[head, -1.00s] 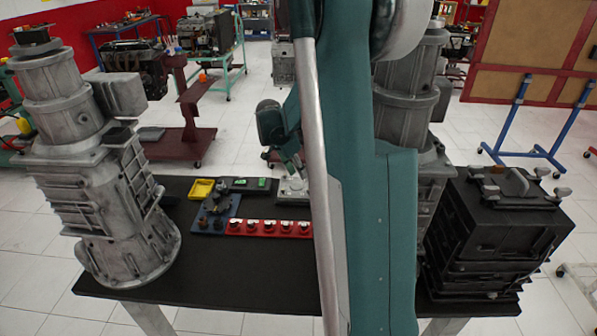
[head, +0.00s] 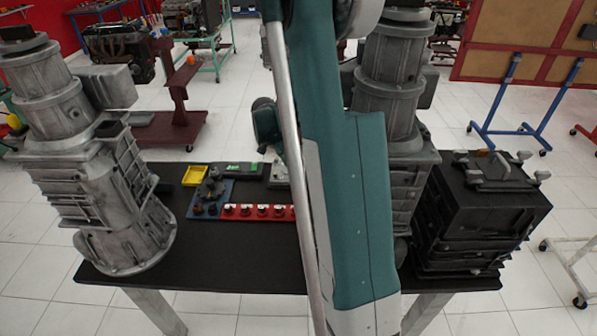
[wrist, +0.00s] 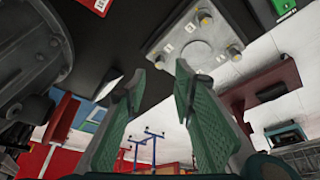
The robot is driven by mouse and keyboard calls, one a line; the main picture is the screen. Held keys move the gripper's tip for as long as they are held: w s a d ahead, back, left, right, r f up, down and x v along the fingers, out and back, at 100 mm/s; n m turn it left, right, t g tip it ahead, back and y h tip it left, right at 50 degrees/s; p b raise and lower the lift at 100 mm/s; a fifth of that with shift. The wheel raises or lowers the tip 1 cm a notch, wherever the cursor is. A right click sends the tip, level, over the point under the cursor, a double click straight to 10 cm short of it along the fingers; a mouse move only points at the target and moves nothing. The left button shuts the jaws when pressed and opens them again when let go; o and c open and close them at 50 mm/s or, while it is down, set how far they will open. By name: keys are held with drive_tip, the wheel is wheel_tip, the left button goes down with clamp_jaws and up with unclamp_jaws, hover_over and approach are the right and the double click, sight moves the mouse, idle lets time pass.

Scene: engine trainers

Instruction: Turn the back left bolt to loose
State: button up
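A light grey plate (wrist: 194,40) with brass-coloured bolts shows at the top of the wrist view. One bolt (wrist: 205,17) is at its upper edge and another bolt (wrist: 235,53) is at its right corner. Small marks lie near the bolts. I cannot tell which one is the back left bolt. My gripper (wrist: 160,72) is open and empty, with its green fingers apart and their tips near the plate's lower left edge in the picture. In the head view the plate (head: 280,171) shows only partly beside my arm, and the fingertips are hidden.
The black table (head: 240,265) also holds a red strip with several knobs (head: 258,211), a blue panel (head: 210,196) and a yellow tray (head: 194,175). Tall grey machine castings stand left (head: 105,180) and right (head: 392,120). A black block (head: 480,215) stands at the right end.

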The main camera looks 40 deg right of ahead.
sight(300, 173)
drive_tip(key=shift+f, duration=0.1)
drive_tip(key=shift+b+x, duration=0.5)
drive_tip(key=shift+x, duration=3.3)
clamp_jaws()
